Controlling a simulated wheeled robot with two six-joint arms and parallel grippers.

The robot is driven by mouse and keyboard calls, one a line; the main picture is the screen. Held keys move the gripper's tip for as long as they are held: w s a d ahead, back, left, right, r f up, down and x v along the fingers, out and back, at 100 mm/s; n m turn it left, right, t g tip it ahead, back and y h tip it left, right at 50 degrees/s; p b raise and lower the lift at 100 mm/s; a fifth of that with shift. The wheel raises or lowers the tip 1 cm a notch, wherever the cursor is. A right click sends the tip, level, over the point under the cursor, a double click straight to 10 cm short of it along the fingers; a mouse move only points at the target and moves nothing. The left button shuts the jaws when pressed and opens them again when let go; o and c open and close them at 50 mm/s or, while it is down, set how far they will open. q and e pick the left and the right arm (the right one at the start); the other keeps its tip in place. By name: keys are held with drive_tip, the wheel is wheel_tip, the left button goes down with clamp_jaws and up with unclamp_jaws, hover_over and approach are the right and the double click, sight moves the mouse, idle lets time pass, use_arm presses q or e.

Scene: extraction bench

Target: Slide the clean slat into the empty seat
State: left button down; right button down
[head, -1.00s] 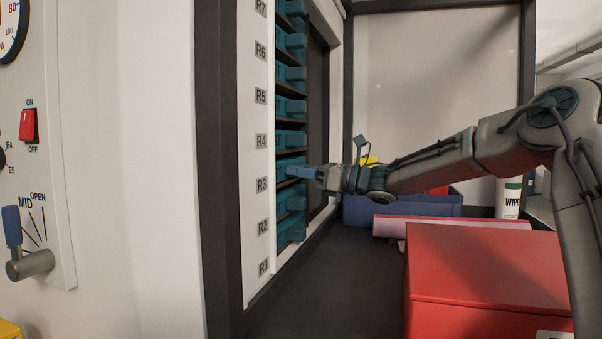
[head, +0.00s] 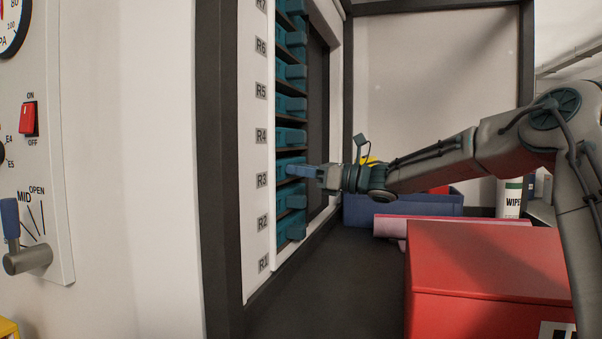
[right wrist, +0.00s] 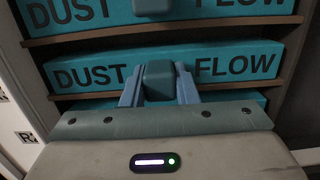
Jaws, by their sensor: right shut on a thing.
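A teal slat (right wrist: 215,70) marked DUST FLOW sits between two brown shelf edges of the rack, close to label R3 in the head view (head: 288,167). My right gripper (head: 312,171) is at its front. In the right wrist view, the fingers (right wrist: 158,88) are shut on the slat's teal knob, one on each side. The slat's front looks roughly level with the shelf edges; its depth in the seat is hard to tell. No clearly empty seat shows. My left gripper is out of view.
Other teal slats (head: 291,136) fill slots above and below; one above (right wrist: 230,8) is close to the held one. A red box (head: 485,265) stands on the dark bench (head: 335,290), with a blue bin (head: 430,205) and wipes tub (head: 511,198) behind.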

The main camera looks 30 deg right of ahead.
drive_tip(key=c, duration=1.1)
unclamp_jaws()
drive_tip(key=shift+o, duration=0.2)
drive_tip(key=shift+r, duration=0.15)
drive_tip(key=r, duration=0.3)
drive_tip(key=shift+s+a+r+b, duration=0.1)
drive_tip(key=shift+s+r+b, duration=0.1)
drive_tip(key=shift+b, duration=0.15)
drive_tip(key=s+a+b, duration=0.1)
drive_tip(key=s+a, duration=0.3)
drive_tip(key=s, duration=0.2)
drive_tip(key=s+a+r+b, duration=0.1)
drive_tip(key=s+a+b, duration=0.1)
drive_tip(key=s, duration=0.5)
drive_tip(key=shift+s+a+r, duration=0.2)
drive_tip(key=shift+s+a, duration=0.1)
drive_tip(key=shift+a, duration=0.55)
